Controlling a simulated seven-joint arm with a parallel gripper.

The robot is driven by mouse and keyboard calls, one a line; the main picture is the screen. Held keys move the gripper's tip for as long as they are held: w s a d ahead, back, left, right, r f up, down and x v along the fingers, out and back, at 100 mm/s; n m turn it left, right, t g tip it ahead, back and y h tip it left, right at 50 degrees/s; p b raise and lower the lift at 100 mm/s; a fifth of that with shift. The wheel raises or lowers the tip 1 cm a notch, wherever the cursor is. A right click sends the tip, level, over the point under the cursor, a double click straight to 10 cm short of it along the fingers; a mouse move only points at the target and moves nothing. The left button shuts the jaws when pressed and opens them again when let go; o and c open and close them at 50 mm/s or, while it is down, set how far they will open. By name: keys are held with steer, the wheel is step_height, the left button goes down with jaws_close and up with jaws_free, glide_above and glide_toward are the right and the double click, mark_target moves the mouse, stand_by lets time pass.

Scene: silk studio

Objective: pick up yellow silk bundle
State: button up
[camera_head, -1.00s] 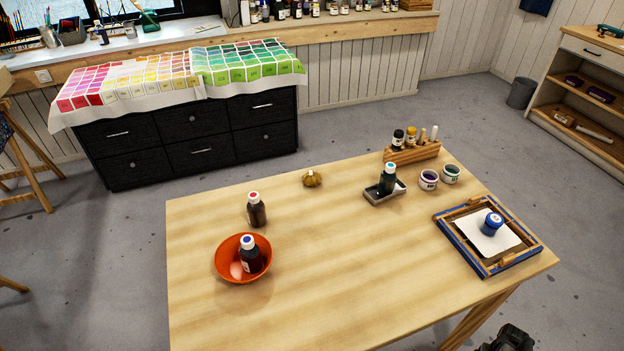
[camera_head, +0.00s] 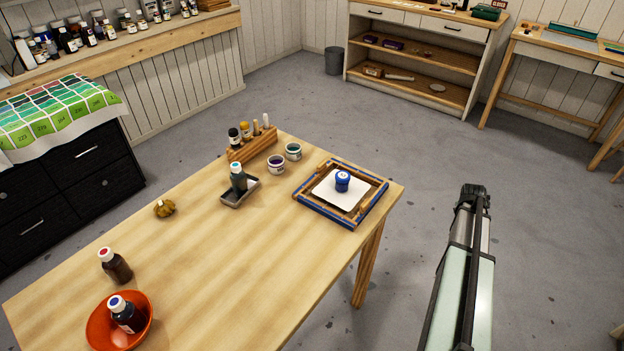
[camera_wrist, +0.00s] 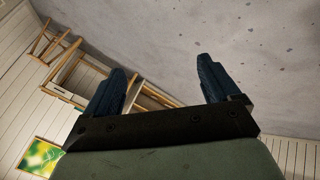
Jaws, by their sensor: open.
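The yellow silk bundle (camera_head: 164,208) is a small mustard-coloured lump lying on the wooden table (camera_head: 215,270), near its far long edge. Bare tabletop surrounds it. My gripper (camera_head: 474,190) is off the right side of the table, over the floor and well apart from the bundle. In the wrist view my gripper (camera_wrist: 160,85) shows two dark fingers spread apart with nothing between them. The bundle does not show in the wrist view.
An orange bowl (camera_head: 96,331) with a bottle in it and a brown bottle (camera_head: 118,268) stand left of the bundle. A tray with a bottle (camera_head: 238,180), a wooden rack (camera_head: 262,148), jars (camera_head: 276,165) and a frame (camera_head: 325,212) with a blue jar stand to its right.

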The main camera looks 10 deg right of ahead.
steer(key=w+a+r+n+t+y, duration=0.1)
steer(key=w+a+r+n, duration=0.1)
steer(key=w+a+r, duration=0.5)
steer(key=w+a+r+n+t, duration=0.1)
steer(key=w+a+r, duration=0.2)
steer(key=w+a, duration=0.75)
steer(key=w+a+r+n+t+y, duration=0.1)
steer(key=w+a+r+n, duration=0.1)
steer(key=w+a+r, duration=0.5)
steer(key=w+a+r+n+y, duration=0.1)
steer(key=w+a+r, duration=0.3)
steer(key=a, duration=0.7)
steer(key=w+a+r+n+t, duration=0.1)
steer(key=w+a+r+n, duration=0.2)
steer(key=a, duration=0.8)
steer(key=w+a+r+y, duration=0.1)
steer(key=w+a+r, duration=0.35)
steer(key=a, duration=0.55)
steer(key=s+a+r+n, duration=0.1)
steer(key=s+a+r, duration=0.1)
steer(key=a, duration=0.8)
steer(key=g+y, duration=0.2)
steer(key=g, duration=0.7)
glide_above(162, 203)
step_height(162, 203, down, 4)
steer(key=shift+n, duration=0.3)
step_height(162, 203, down, 13)
steer(key=shift+s+r, duration=0.1)
steer(key=shift+r, duration=0.05)
steer(key=c, duration=1.1)
